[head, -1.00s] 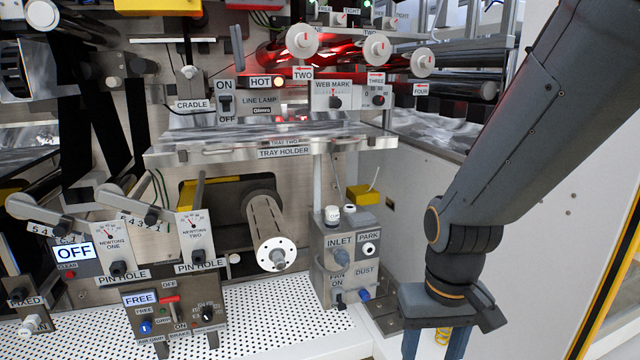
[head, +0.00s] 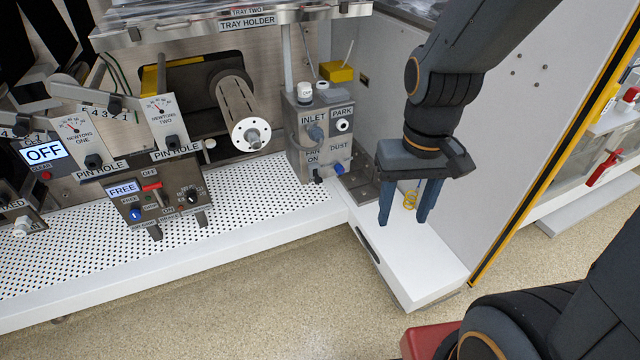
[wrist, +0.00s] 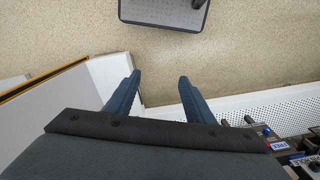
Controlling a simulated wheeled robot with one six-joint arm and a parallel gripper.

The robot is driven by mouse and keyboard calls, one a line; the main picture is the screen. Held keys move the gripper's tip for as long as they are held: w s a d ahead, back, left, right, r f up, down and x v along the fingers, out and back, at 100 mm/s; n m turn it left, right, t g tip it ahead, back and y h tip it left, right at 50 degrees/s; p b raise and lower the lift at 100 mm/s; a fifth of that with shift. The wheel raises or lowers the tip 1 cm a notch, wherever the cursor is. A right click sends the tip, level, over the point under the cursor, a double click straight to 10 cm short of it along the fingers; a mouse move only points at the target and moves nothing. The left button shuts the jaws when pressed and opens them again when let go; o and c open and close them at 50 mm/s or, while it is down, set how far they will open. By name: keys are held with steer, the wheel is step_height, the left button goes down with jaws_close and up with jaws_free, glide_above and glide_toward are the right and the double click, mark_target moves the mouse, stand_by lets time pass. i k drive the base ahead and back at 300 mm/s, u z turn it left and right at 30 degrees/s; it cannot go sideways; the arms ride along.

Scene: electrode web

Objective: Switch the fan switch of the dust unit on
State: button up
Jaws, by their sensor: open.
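The dust unit (head: 326,142) is a grey box with INLET, PARK, FAN ON and DUST labels, standing at the right end of the perforated deck in the head view. Its fan switch (head: 317,174) is a small black part low on the front, under the FAN ON label. Which way it is set is too small to tell. A blue knob (head: 338,169) sits just right of it. My gripper (head: 403,218) is open and empty, pointing down, right of and apart from the dust unit. In the wrist view its two blue fingers (wrist: 158,78) stand apart with nothing between them.
A white ledge (head: 425,275) lies below my gripper. A tray holder (head: 247,22) overhangs the deck at the upper left. A brake panel (head: 160,198) reading FREE stands left on the deck (head: 255,195). A yellow-edged wall panel is at right.

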mark_target(318, 180)
steer(key=z, duration=2.3)
steer(key=k, duration=1.55)
steer(key=u, duration=2.2)
steer(key=i, duration=0.5)
steer(key=u, duration=0.05)
